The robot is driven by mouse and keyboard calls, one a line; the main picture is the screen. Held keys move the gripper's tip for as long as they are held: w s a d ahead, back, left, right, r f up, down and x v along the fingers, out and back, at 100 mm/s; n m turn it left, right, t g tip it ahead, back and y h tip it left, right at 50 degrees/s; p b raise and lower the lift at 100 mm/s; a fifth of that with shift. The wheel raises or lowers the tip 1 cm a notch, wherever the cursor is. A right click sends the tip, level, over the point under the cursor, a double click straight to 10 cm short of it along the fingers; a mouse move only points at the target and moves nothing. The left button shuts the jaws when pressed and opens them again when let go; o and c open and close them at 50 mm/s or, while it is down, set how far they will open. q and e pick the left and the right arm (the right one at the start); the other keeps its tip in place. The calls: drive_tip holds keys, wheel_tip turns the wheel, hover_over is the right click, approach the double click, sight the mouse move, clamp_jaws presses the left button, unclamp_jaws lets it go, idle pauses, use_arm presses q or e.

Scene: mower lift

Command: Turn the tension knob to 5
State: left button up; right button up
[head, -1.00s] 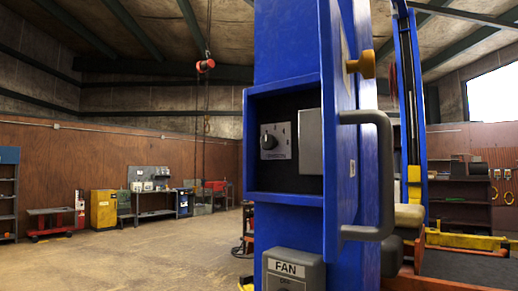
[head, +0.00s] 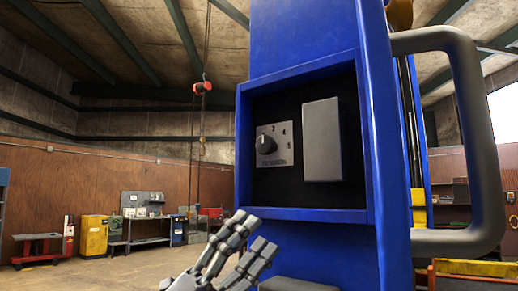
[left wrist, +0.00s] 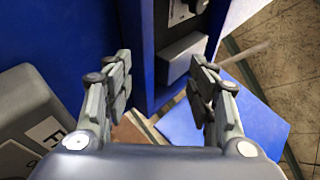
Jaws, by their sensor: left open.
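The tension knob (head: 267,144) is a dark round knob on a grey plate marked TENSION (head: 283,157), inside a recess in the blue post (head: 300,45). Its scale figures are small and hard to read, and I cannot tell its exact setting. My left gripper (head: 254,232) is open and empty, below the recess and in front of the post, apart from the knob. In the left wrist view its two fingers (left wrist: 161,68) are spread, and a dark knob-like part (left wrist: 197,5) shows cut off at the top edge. My right gripper is not in view.
A grey box (head: 322,140) sits right of the knob in the same recess. The recess's blue rim (head: 310,215) stands out around it. A large grey handle (head: 478,130) juts out at the right. A grey FAN box (left wrist: 40,125) is below. Open floor lies left.

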sight(263, 143)
use_arm(q)
drive_tip(key=s+d+r+m+g+y, duration=0.35)
drive_tip(key=d+r+m+g, duration=0.3)
drive_tip(key=m, duration=0.45)
drive_tip(key=a+r+n+t+y, duration=0.2)
drive_tip(key=a+r+t+y, duration=0.65)
drive_tip(key=a+r, duration=0.25)
drive_tip(key=shift+y, duration=0.4)
drive_tip(key=p+x, duration=0.4)
drive_tip(key=x, duration=0.6)
drive_tip(key=shift+w+d, duration=0.15)
drive_tip(key=shift+w, duration=0.2)
drive_tip(key=shift+w+d+f, duration=0.15)
drive_tip(key=shift+w+d, duration=0.05)
drive_tip(key=shift+w, duration=0.1)
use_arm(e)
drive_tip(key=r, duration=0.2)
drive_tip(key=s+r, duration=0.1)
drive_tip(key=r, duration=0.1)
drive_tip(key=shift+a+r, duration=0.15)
use_arm(q)
drive_tip(key=shift+c, duration=0.4)
drive_tip(key=c, duration=1)
